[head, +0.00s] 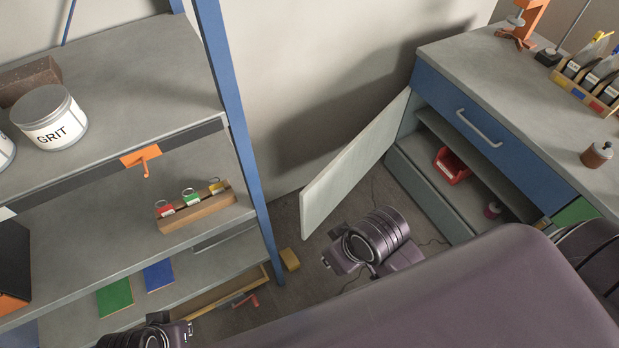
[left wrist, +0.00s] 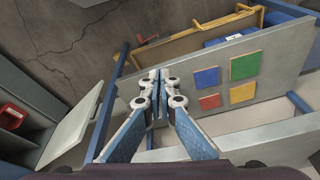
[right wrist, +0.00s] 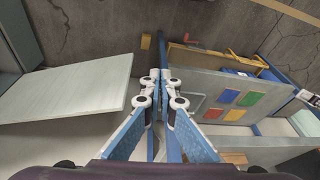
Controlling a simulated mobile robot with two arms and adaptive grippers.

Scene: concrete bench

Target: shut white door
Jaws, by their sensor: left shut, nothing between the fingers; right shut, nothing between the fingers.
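The white door (head: 352,168) stands wide open, swung out to the left from the left side of the cabinet under the bench. It also shows at the left of the right wrist view (right wrist: 65,95) and the left wrist view (left wrist: 72,125). My right gripper (right wrist: 160,78) is shut and empty, to the right of the door's free edge in that view, with a gap between them. In the head view my right wrist is near the door's lower free corner and its fingers are mostly hidden. My left gripper (left wrist: 158,78) is shut and empty, farther from the door.
The open cabinet holds a red bin (head: 452,165) below a blue drawer (head: 500,130). A grey shelf unit with a blue post (head: 235,120) stands left of the door. A yellow block (head: 289,259) lies on the floor by the post. Bare floor lies below the door.

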